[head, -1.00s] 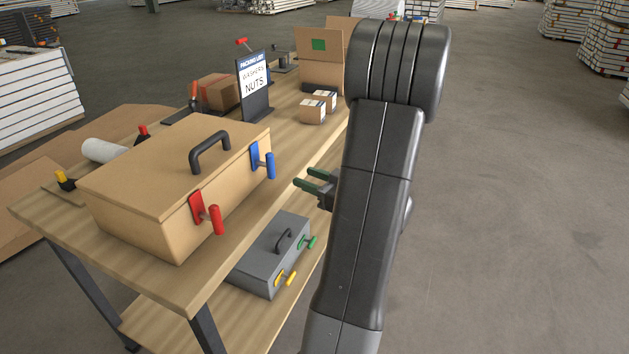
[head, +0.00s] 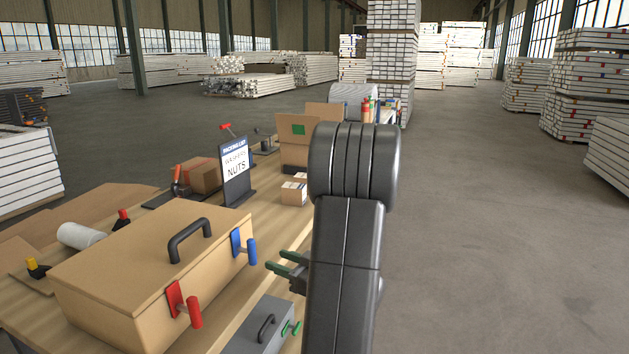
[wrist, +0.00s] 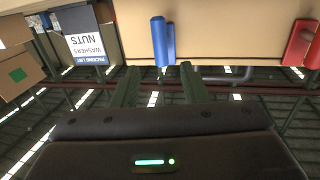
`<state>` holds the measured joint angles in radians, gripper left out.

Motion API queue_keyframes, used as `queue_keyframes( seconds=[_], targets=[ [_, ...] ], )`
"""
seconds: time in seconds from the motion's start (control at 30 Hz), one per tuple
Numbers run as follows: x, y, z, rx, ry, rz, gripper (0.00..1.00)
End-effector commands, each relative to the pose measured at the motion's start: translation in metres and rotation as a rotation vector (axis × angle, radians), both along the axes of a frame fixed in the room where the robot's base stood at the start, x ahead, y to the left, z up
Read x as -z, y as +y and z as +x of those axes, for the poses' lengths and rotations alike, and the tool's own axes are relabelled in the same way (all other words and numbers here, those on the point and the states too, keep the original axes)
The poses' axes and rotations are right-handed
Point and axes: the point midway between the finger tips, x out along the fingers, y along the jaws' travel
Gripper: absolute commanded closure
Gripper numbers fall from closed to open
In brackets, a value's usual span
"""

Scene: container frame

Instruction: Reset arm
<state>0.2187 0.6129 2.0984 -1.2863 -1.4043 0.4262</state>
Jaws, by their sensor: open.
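My gripper (head: 276,263) is open and empty. In the head view its two dark green fingers stick out left from behind my arm, over the right edge of the workbench, and most of its body is hidden. In the wrist view the fingers (wrist: 156,88) stand apart with nothing between them. The tan case (head: 120,262) is shut on the bench to the left of my gripper. Its blue latch (head: 237,243) faces the fingers, with a gap between, and shows in the wrist view (wrist: 158,42). Its red latch (head: 175,297) is nearer.
A packing list sign (head: 235,168), small boxes (head: 293,192) and an open carton (head: 297,133) stand farther along the bench (head: 276,225). The floor on the right is clear up to stacked timber (head: 590,85).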

Motion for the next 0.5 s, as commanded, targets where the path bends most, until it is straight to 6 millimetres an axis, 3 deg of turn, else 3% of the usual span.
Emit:
queue_keyframes(
  seconds=[0.5],
  targets=[
    [0.003, 0.066, 0.038, -0.005, 0.0, 0.0, 0.6]
  ],
)
